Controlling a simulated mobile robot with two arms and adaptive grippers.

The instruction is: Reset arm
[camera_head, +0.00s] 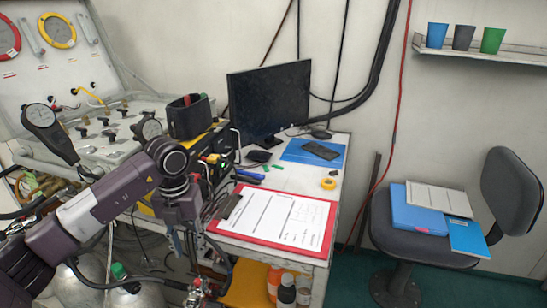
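My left arm (105,200) comes in from the lower left, bends at a dark round joint and points down in front of the air panel and beside the desk. My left gripper (181,243) hangs below the wrist, small and dark against hoses and fittings. I cannot make out whether its fingers are apart, and I see nothing clearly held. My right arm and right gripper are not in view.
The air panel (60,75) with gauges and hoses stands at the left. The desk holds a monitor (268,98), a red clipboard (275,218) and an orange tape roll (328,183). Bottles and a gas cylinder stand below. A chair (425,236) with folders is right.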

